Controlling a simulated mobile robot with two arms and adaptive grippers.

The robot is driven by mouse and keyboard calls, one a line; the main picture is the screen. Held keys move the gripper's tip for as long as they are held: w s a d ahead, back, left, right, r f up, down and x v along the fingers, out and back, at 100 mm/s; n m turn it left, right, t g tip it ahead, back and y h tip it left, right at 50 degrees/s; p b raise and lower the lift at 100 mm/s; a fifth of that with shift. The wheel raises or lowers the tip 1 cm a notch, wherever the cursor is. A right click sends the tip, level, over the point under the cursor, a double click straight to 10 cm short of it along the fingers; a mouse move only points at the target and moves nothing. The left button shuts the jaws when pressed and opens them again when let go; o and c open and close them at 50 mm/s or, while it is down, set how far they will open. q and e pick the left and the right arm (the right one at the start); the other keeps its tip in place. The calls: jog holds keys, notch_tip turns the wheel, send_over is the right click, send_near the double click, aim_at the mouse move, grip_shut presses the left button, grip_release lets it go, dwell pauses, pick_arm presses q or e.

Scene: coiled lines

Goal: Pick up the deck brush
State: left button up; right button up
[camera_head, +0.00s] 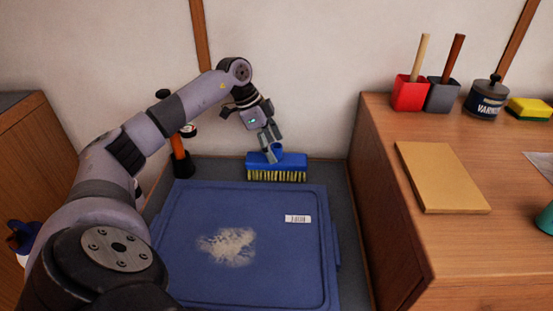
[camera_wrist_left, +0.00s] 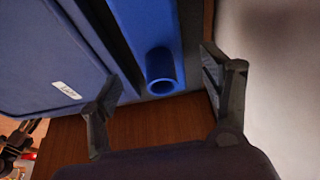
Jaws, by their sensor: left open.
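The deck brush (camera_head: 277,168) has a blue block with pale yellowish bristles and stands behind the blue lid in the head view. A short blue round socket sticks up from its top. In the left wrist view the brush (camera_wrist_left: 135,22) shows as a blue block, with its hollow socket (camera_wrist_left: 161,72) between the spread fingers. My left gripper (camera_head: 271,150) is open and just over the brush, at its socket; it also shows in the left wrist view (camera_wrist_left: 163,95). I cannot tell whether the fingers touch the socket. My right gripper is not in view.
A large blue lid (camera_head: 262,273) with a white label and a pale smear lies in front of the brush. A wooden cabinet (camera_head: 400,240) stands to the right, holding a red pot (camera_head: 409,94), a varnish tin (camera_head: 486,98) and a tan board (camera_head: 440,177). A wall is close behind.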

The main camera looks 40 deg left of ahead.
aim_at(277, 153)
pick_arm(q)
jog(key=x, duration=0.3)
jog(key=shift+f, duration=0.15)
jog(key=shift+c, duration=0.2)
jog(key=c, duration=1.4)
